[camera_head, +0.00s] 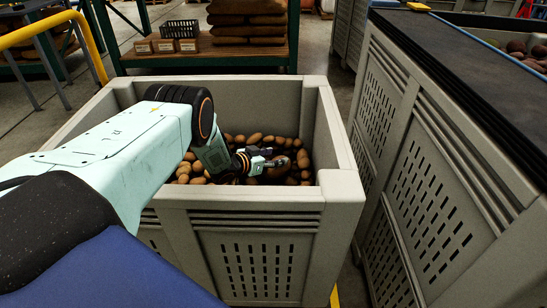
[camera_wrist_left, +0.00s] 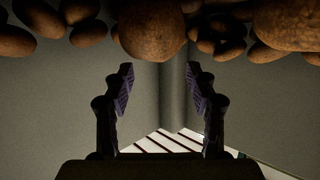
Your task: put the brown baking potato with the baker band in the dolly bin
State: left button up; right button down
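My left gripper (camera_head: 262,163) reaches down into a large grey slatted bin (camera_head: 262,203) holding many brown potatoes. In the left wrist view my left gripper (camera_wrist_left: 160,78) is open, with nothing between its fingers. A large round brown potato (camera_wrist_left: 152,28) lies just beyond the fingertips; I cannot tell a gap from contact. In the head view a larger brown potato (camera_head: 279,169) shows at the fingertips, partly hidden by them. No band can be made out on any potato. I cannot tell whether this bin is the dolly bin. My right gripper is out of view.
Another tall grey bin (camera_head: 425,190) with a dark top edge stands close on the right. More potatoes (camera_head: 530,55) lie at the far right. A rack (camera_head: 215,62) with sacks and small crates stands behind. A yellow rail (camera_head: 45,25) is at the left.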

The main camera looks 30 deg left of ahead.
pick_arm(q)
jog(key=o, duration=0.3)
jog(key=shift+r+p, duration=0.45)
jog(key=shift+p, duration=0.05)
jog(key=shift+r+p, duration=0.45)
jog(key=shift+f+p+v, duration=0.1)
jog(key=shift+p+v, duration=1.1)
jog(key=shift+v, duration=1.75)
jog(key=shift+f+p+v, duration=0.15)
jog(key=shift+p+v, duration=1)
jog(key=shift+v, duration=1.8)
jog(key=shift+s+a, duration=0.1)
